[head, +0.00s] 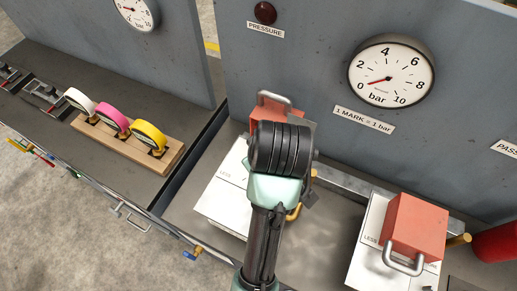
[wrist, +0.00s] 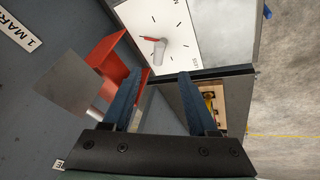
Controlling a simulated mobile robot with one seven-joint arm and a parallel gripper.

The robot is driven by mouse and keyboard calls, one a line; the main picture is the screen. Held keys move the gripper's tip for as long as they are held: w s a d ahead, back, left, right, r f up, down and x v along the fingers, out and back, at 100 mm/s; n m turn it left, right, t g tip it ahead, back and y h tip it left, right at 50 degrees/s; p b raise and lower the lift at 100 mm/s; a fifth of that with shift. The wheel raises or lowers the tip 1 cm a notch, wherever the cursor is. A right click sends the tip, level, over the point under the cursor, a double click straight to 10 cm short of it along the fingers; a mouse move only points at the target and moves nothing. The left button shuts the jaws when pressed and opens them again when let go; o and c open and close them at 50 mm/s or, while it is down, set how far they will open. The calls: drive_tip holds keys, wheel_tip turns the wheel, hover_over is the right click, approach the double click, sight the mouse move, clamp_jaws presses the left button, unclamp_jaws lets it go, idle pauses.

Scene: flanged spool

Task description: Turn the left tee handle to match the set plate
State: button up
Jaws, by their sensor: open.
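My gripper (wrist: 160,75) is open in the wrist view, with two dark blue fingers apart and nothing seen between them. Beyond the fingertips is a white dial plate (wrist: 178,22) with black marks, a red pointer (wrist: 149,38) and a small grey part (wrist: 158,52) at its middle. I cannot tell whether this grey part is the tee handle. A red cover (wrist: 112,55) stands beside the dial, left of the fingers. In the head view my wrist hides most of the left station; its white plate (head: 222,205) and red cover (head: 268,114) show around it. The fingers are hidden there.
A round gauge (head: 390,75) on the grey panel reads near zero bar. A second station with a red box (head: 415,225) and metal handle stands at right. A wooden rack (head: 130,145) with white, pink and yellow rings is at left. A red cylinder (head: 497,242) is far right.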

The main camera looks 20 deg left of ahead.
drive_tip(key=p+x, duration=0.1)
drive_tip(key=x, duration=1)
drive_tip(key=shift+w+f, duration=0.15)
drive_tip(key=shift+f, duration=0.05)
clamp_jaws()
